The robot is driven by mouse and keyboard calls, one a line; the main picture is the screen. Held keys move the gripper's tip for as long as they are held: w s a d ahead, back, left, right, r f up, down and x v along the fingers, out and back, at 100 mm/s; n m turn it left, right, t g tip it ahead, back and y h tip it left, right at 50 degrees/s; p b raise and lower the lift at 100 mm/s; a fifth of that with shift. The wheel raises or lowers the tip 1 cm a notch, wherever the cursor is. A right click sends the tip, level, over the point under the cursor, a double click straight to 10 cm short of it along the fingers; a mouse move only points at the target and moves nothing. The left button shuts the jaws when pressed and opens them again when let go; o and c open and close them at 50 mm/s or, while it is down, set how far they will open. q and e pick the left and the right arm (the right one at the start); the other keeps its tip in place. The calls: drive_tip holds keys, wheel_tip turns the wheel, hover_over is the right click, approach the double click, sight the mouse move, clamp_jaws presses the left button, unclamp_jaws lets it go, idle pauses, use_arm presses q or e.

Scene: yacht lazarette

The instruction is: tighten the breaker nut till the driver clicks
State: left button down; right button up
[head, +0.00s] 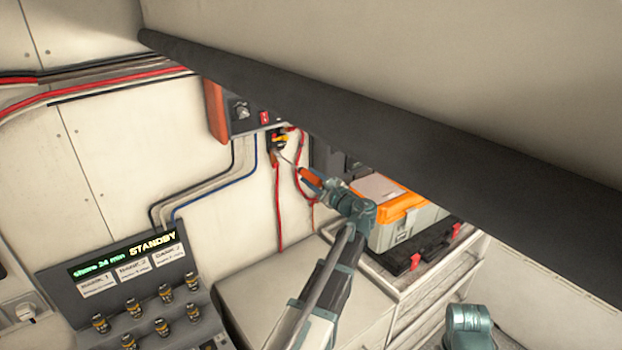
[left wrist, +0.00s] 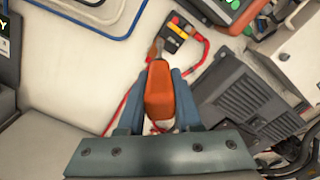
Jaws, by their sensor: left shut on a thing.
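My left gripper (head: 322,185) is shut on the orange handle of the driver (head: 310,177). In the left wrist view the handle (left wrist: 159,92) sits between the two blue fingers (left wrist: 160,80). The thin shaft points up at the breaker (head: 279,139), a small dark block with yellow and red parts on the wall. It also shows in the left wrist view (left wrist: 178,34). The driver's tip is at or very near the breaker's lower edge; I cannot tell whether it is seated. The nut is too small to make out.
A dark overhead bar (head: 400,115) crosses above my left arm. An orange-and-grey toolbox (head: 405,225) stands right of it. Red cables (head: 279,210) hang by the breaker, below a red-sided box (head: 215,110). A panel reading STANDBY (head: 120,262) is lower left.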

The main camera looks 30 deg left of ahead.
sight(321, 184)
use_arm(q)
drive_tip(key=shift+d, duration=0.1)
drive_tip(key=shift+v, duration=2.4)
drive_tip(key=shift+s, duration=0.1)
wheel_tip(321, 184, down, 18)
drive_tip(key=b, duration=1.8)
drive_tip(key=shift+f, duration=0.1)
